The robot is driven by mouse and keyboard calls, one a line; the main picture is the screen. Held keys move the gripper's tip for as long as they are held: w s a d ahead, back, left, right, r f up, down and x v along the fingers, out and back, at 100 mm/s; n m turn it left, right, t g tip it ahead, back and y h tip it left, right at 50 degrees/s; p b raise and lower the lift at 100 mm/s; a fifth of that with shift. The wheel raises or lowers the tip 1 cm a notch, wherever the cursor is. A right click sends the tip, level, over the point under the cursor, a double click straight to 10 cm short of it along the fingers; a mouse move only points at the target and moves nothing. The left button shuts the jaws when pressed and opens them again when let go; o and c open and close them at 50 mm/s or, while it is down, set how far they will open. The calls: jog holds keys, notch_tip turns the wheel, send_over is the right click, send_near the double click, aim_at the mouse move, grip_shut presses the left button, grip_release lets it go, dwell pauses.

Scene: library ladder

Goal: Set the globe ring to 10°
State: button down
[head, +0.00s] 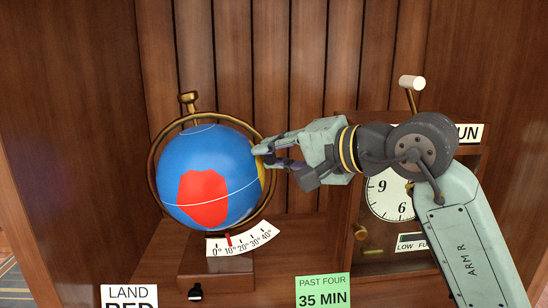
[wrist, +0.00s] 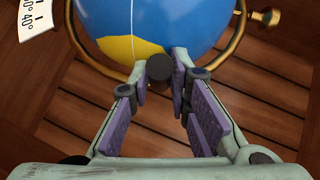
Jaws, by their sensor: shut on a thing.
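The globe (head: 205,172) is blue with a red patch and some yellow. A brass ring (head: 152,168) goes around it and also shows in the wrist view (wrist: 236,40). Below it is a white scale (head: 255,240) marked 0° to 40°. A red pointer (head: 229,240) stands at about the 10° mark. My gripper (head: 263,150) is at the right side of the ring. In the wrist view its fingers are shut on a dark round knob (wrist: 159,67) at the ring. The fingers partly hide the ring there.
A clock (head: 388,198) and a lever with a white handle (head: 411,82) are at the right, partly behind my arm. A "LAND" card (head: 129,297) and a green "35 MIN" card (head: 323,291) are in front. Wood panels close off the back and left.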

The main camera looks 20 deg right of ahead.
jog(key=shift+d+f+b, duration=0.1)
jog(key=shift+f+b, duration=0.25)
jog(key=shift+b, duration=0.05)
jog(key=shift+r, duration=0.2)
jog(key=c, duration=1.5)
grip_release()
jog(key=v, duration=1.2)
jog(key=shift+s+f, duration=0.1)
